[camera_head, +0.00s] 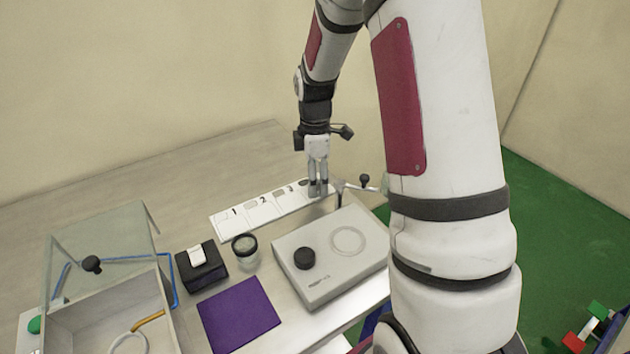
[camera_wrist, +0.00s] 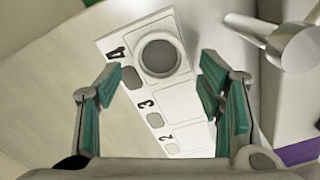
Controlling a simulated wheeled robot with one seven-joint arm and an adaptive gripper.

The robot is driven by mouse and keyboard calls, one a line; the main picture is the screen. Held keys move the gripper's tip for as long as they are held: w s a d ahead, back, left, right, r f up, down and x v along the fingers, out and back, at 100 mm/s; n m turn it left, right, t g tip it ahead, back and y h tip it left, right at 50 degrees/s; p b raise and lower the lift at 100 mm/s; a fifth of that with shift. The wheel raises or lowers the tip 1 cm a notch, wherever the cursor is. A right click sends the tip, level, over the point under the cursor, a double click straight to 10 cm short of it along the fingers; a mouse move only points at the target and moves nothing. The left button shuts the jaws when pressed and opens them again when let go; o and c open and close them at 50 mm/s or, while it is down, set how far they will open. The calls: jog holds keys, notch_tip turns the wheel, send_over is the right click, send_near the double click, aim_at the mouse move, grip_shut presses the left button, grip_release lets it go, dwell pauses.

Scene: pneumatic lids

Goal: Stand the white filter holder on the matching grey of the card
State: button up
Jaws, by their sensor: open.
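The white card (camera_head: 262,207) lies on the table, with numbered fields and grey patches. It also shows in the wrist view (camera_wrist: 183,107). My gripper (camera_head: 318,192) is over that end of the card. In the wrist view its open fingers (camera_wrist: 162,80) are apart on either side of the holder, with nothing between the pads.
A grey instrument (camera_head: 318,281) with a black knob (camera_head: 304,259) stands in front of the card. A black-rimmed jar (camera_head: 245,252), a black block (camera_head: 203,272) with a white top, a purple mat (camera_head: 238,315) and a glass-lidded box (camera_head: 105,312) stand left. A metal arm (camera_wrist: 292,47) is close right.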

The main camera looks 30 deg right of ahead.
notch_tip(320, 180, up, 11)
jog(key=s+a+r+m+t, duration=0.2)
jog(key=s+a+r+m, duration=0.4)
jog(key=s+a+r, duration=0.35)
jog(key=s+a+r+m+t, duration=0.1)
jog(key=s+a+m, duration=0.3)
jog(key=s, duration=1.1)
jog(key=m+t, duration=0.1)
jog(key=m, duration=0.2)
jog(key=shift+s+m+t, duration=0.15)
jog(key=shift+m+t, duration=0.15)
